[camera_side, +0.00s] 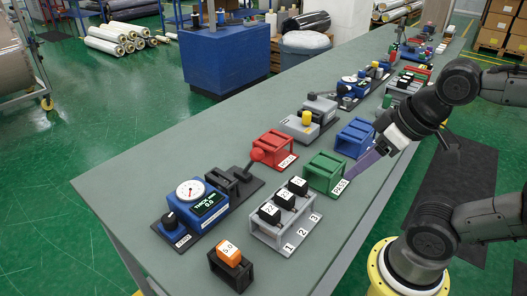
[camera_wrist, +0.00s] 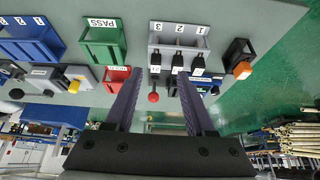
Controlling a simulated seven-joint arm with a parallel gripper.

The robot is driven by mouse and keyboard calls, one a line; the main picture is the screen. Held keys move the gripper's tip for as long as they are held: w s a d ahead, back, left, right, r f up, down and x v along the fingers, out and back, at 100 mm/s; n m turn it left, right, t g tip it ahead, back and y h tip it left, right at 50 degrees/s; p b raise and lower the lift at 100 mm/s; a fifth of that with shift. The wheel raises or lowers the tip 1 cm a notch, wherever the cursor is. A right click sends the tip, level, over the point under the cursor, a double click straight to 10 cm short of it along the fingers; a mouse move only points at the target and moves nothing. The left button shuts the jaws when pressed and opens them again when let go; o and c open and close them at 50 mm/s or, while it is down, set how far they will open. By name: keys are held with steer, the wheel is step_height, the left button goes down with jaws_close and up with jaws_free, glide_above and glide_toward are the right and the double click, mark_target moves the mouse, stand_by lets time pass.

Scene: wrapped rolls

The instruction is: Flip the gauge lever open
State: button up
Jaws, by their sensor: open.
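The gauge (camera_side: 205,203) is a blue box with a white round dial and a small display, on a dark base plate on the bench. Its black lever (camera_side: 243,172) ends in a red ball (camera_side: 256,156) and slants up toward the red bin. In the wrist view the red ball (camera_wrist: 153,98) shows between the fingers, farther off; the gauge body is mostly hidden there. My gripper (camera_side: 351,178) is open and empty, with purple fingers, beside the green PASS bin and well right of the lever. It also shows in the wrist view (camera_wrist: 160,74).
A red bin (camera_side: 275,147), a green PASS bin (camera_side: 324,172) and a blue bin (camera_side: 356,136) stand in a row. A grey numbered rack (camera_side: 286,222) holds black blocks. A black stand with an orange block (camera_side: 229,255) is near the front. The bench's left side (camera_side: 130,170) is clear.

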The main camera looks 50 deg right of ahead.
steer(key=a, duration=0.1)
steer(key=a+m+y, duration=0.1)
steer(key=a, duration=0.1)
steer(key=a+f+m+g+y, duration=0.1)
steer(key=shift+s+a, duration=0.2)
steer(key=shift+s, duration=0.15)
steer(key=c, duration=0.7)
steer(key=a+m+y, duration=0.1)
steer(key=a+f+m, duration=0.1)
steer(key=a+m+g+y, duration=0.1)
steer(key=shift+w+f+m+y, duration=0.2)
steer(key=shift+w+m+y, duration=0.1)
steer(key=shift+m, duration=0.1)
jaws_close()
steer(key=w+d+f+m+t+y, duration=0.1)
steer(key=w+d+m+t+y, duration=0.1)
steer(key=w+m, duration=0.45)
steer(key=w+d+f+m+t+y, duration=0.1)
steer(key=w+d+m+t+y, duration=0.15)
steer(key=m, duration=0.65)
steer(key=d+f+m+t+h, duration=0.1)
steer(key=d+m+t+h, duration=0.1)
steer(key=d+m, duration=0.2)
steer(key=w+d+f+m+t+h, duration=0.1)
steer(key=d+f+m+t+h, duration=0.1)
steer(key=d+m, duration=0.2)
steer(key=shift+d+f, duration=0.25)
steer(key=shift+d, duration=1.15)
steer(key=shift+w+h, duration=0.15)
steer(key=shift+h, duration=0.1)
